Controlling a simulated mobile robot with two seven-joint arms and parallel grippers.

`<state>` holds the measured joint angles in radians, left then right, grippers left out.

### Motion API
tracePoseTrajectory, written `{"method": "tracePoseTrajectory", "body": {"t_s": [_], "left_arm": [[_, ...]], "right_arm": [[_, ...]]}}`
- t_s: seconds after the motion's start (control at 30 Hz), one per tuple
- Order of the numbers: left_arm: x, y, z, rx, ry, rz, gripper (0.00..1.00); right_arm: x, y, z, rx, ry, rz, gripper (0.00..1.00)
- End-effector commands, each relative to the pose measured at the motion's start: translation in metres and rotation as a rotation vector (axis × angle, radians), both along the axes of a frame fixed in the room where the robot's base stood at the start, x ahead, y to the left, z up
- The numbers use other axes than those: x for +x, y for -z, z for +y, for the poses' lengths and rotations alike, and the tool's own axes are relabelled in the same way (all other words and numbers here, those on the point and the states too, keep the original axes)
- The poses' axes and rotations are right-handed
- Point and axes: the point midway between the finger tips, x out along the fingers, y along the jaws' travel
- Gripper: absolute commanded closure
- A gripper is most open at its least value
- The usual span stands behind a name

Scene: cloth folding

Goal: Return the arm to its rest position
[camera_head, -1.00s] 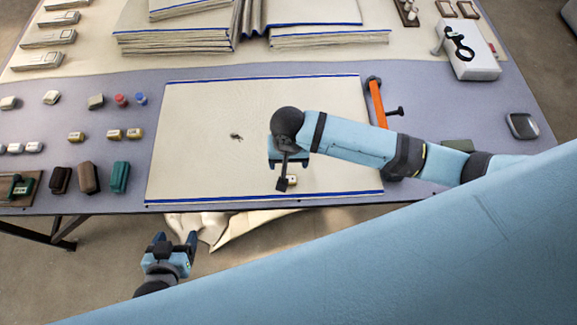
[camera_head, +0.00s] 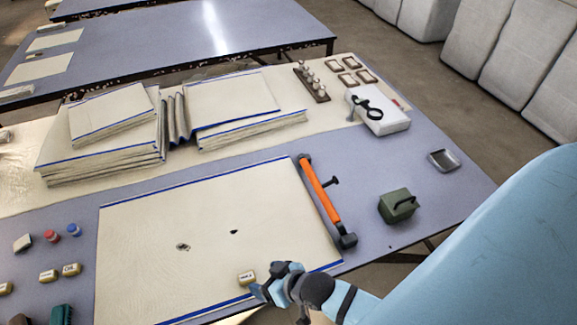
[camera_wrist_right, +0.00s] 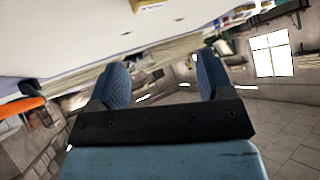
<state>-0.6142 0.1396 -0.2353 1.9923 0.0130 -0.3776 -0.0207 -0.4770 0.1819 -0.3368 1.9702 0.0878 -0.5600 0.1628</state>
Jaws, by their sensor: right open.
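My right gripper (camera_head: 268,284) is at the front edge of the table in the head view, beside the near blue-edged side of a flat cream cloth (camera_head: 200,215). In the right wrist view the same gripper (camera_wrist_right: 160,76) shows two blue padded fingers spread apart with nothing between them. A small cream labelled block (camera_head: 246,278) lies on the cloth close to the fingertips, apart from them as far as I can tell. Two small dark marks show on the cloth. My left gripper is not in view.
An orange-handled tool (camera_head: 322,192) lies along the cloth's right edge. A green box (camera_head: 398,206), a grey tray (camera_head: 443,160) and a white case (camera_head: 380,112) stand further right. Stacked folded cloths (camera_head: 105,135) fill the back. Small blocks sit at the left.

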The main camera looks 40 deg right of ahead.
Motion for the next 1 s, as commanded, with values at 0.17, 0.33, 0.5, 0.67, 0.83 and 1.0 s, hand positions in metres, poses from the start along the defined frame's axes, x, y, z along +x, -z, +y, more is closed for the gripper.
{"method": "tracePoseTrajectory", "body": {"t_s": [0.17, 0.33, 0.5, 0.67, 0.83, 1.0], "left_arm": [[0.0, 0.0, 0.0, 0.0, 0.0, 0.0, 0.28], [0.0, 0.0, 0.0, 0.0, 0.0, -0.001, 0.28], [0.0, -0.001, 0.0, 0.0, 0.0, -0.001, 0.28], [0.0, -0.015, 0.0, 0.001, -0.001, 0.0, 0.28], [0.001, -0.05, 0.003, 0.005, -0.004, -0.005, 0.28], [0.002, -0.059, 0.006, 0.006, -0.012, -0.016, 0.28]], "right_arm": [[-0.027, 0.002, -0.034, -0.131, 0.005, -0.124, 0.26], [-0.031, 0.001, -0.042, -0.165, 0.001, -0.154, 0.26], [-0.031, 0.001, -0.041, -0.162, 0.001, -0.153, 0.26], [-0.031, -0.013, -0.041, -0.162, 0.002, -0.152, 0.26], [-0.031, -0.048, -0.043, -0.164, 0.007, -0.153, 0.26], [-0.031, -0.053, -0.044, -0.166, 0.01, -0.155, 0.26]]}}
